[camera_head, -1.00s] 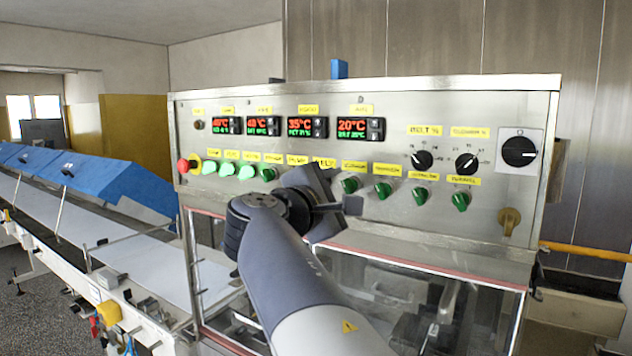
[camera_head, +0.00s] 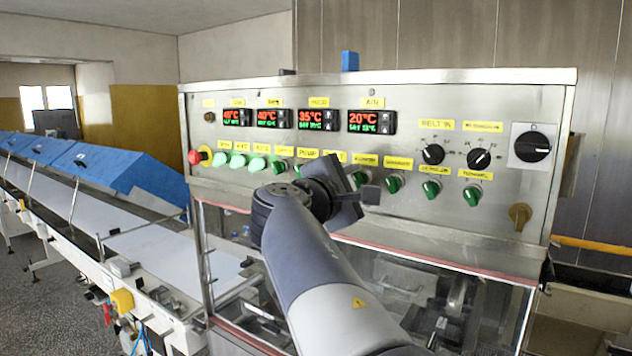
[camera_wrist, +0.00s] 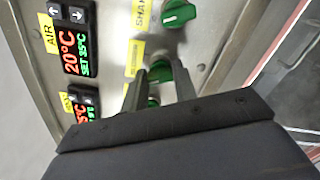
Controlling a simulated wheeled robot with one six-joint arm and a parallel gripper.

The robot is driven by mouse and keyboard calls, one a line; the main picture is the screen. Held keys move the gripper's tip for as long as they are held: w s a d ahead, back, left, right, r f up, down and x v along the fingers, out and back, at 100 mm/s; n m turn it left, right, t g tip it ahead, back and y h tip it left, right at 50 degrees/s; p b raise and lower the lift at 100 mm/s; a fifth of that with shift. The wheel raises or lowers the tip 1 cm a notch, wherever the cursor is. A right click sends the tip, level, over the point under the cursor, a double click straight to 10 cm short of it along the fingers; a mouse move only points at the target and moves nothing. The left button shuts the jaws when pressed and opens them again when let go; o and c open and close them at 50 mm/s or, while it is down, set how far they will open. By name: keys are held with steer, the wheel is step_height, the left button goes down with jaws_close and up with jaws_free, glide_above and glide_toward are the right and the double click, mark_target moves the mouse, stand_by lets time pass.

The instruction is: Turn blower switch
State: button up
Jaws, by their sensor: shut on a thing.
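The control panel (camera_head: 405,150) is a steel box with a row of green rotary switches under yellow labels. In the wrist view my gripper (camera_wrist: 160,70) is shut on a green switch (camera_wrist: 155,70), with one finger on each side of it. The yellow label (camera_wrist: 133,58) beside this switch is too blurred to read, so I cannot confirm that it is the blower switch. In the head view my gripper's body hides the held switch; part of a yellow label (camera_head: 334,157) shows above it.
Another green switch (camera_wrist: 178,14) is close beside the held one, with a label starting "SHA". A red emergency button (camera_head: 195,157), lit displays (camera_head: 372,121) and black dials (camera_head: 433,154) share the panel. A conveyor (camera_head: 130,240) with blue covers (camera_head: 120,175) runs at left.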

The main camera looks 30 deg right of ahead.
steer(key=shift+c, duration=1)
steer(key=shift+f+b, duration=0.1)
steer(key=shift+b, duration=0.35)
steer(key=shift+f+m+b, duration=0.2)
steer(key=shift+m+b, duration=0.8)
steer(key=shift+b, duration=0.25)
steer(key=m+b, duration=0.2)
steer(key=b, duration=0.1)
steer(key=shift+f+m, duration=0.1)
steer(key=shift+m, duration=0.2)
steer(key=m+b, duration=0.4)
steer(key=shift+r+m+b, duration=0.2)
steer(key=shift+m+b, duration=0.95)
steer(key=shift+m, duration=0.45)
